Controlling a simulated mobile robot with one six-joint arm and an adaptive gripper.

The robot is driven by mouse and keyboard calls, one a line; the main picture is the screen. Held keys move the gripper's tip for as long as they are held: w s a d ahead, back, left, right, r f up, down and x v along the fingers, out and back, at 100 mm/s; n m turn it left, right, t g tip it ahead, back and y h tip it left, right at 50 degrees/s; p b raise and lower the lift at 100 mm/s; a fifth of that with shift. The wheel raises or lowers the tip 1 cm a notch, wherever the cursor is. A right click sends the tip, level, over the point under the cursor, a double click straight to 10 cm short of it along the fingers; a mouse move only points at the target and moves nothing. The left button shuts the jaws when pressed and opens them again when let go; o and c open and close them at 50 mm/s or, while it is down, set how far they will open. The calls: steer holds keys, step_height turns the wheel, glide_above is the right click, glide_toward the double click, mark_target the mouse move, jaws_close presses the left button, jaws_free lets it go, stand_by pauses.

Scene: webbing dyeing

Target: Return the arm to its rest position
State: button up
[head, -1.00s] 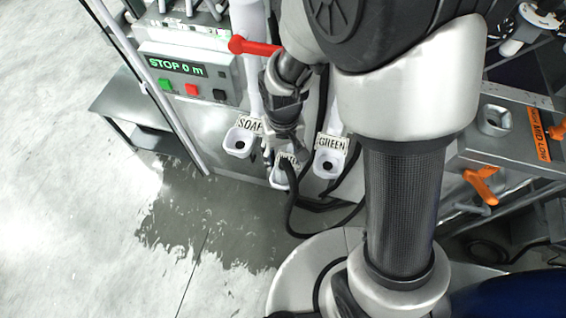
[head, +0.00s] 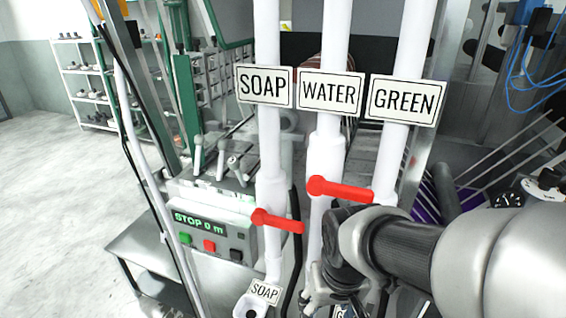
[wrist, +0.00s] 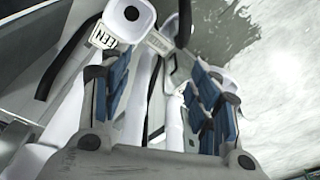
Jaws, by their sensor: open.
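My gripper (wrist: 160,88) is open in the wrist view, with blue-padded fingers on either side and nothing held between them. White pipes and funnels show beyond the fingers. In the head view my arm comes in from the lower right, and its wrist is in front of the water and green pipes. The gripper's fingers are not clear in the head view, low behind the wrist.
Three white pipes carry a SOAP sign (head: 265,86), a WATER sign (head: 330,92) and a GREEN sign (head: 405,100). Red levers sit on the soap pipe (head: 277,221) and water pipe (head: 340,190). A control box (head: 208,232) reads STOP 0 m. Open floor lies left.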

steer(key=s+d+r+m+t, duration=0.1)
steer(key=s+d+r+t, duration=0.1)
steer(key=s+d+r, duration=0.3)
steer(key=s+r, duration=0.3)
steer(key=s, duration=0.2)
steer(key=shift+s+d+r+t, duration=0.15)
steer(key=shift+d+t, duration=0.2)
steer(key=shift+t, duration=0.05)
